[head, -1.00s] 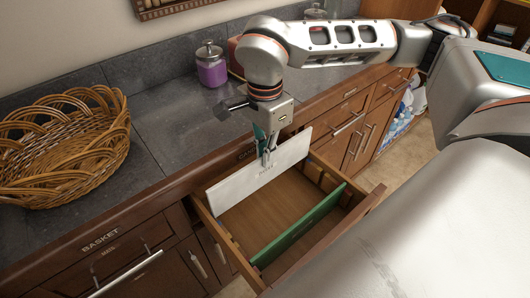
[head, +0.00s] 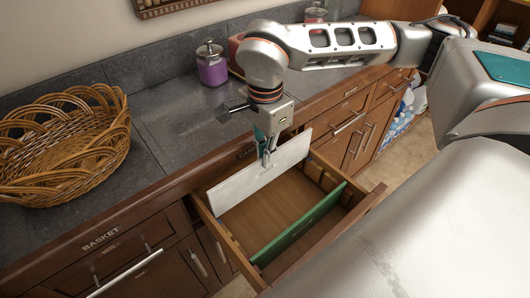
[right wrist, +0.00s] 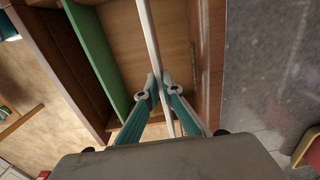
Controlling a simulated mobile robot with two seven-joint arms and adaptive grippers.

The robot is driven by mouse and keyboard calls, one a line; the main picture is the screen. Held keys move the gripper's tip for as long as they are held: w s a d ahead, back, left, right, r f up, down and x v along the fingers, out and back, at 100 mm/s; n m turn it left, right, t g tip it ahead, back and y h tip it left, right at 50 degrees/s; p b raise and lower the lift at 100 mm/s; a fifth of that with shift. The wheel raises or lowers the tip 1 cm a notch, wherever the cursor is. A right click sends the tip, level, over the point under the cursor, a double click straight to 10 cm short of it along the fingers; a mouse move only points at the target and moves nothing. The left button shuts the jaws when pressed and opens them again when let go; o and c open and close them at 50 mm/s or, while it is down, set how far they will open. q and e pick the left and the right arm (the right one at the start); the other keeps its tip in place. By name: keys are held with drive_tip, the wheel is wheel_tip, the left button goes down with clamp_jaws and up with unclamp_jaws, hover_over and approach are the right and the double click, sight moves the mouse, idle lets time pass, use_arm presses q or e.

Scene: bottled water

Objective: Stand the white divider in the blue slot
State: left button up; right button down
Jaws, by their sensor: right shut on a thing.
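My right gripper (head: 266,158) is shut on the top edge of the white divider (head: 250,183). The divider is upright and spans the open drawer (head: 228,243) near its back, on the cabinet side. In the right wrist view the white divider (right wrist: 150,35) runs between the two fingertips (right wrist: 155,88). I cannot tell whether its lower edge is seated, because its lower edge and the drawer's back part are hidden. I see no blue slot in either view. My left gripper is not in view.
A green divider (head: 300,225) stands across the drawer nearer the front; it also shows in the right wrist view (right wrist: 97,50). Bare drawer floor lies between the two dividers. A wicker basket (head: 60,150) and a purple jar (head: 211,67) stand on the grey counter (head: 170,120).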

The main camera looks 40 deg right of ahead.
sight(265, 184)
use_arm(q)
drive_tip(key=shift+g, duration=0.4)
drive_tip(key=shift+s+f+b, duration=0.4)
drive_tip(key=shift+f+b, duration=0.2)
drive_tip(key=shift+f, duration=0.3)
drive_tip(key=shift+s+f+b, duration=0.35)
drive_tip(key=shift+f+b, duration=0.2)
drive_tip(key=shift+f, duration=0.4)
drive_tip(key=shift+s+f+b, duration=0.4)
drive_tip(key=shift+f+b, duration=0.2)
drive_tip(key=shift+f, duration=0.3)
use_arm(e)
drive_tip(key=shift+f, duration=4.45)
drive_tip(key=c, duration=2.2)
unclamp_jaws()
drive_tip(key=shift+o, duration=0.2)
drive_tip(key=shift+r, duration=0.1)
wheel_tip(265, 184, up, 12)
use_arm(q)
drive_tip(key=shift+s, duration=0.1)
use_arm(e)
drive_tip(key=shift+s, duration=0.1)
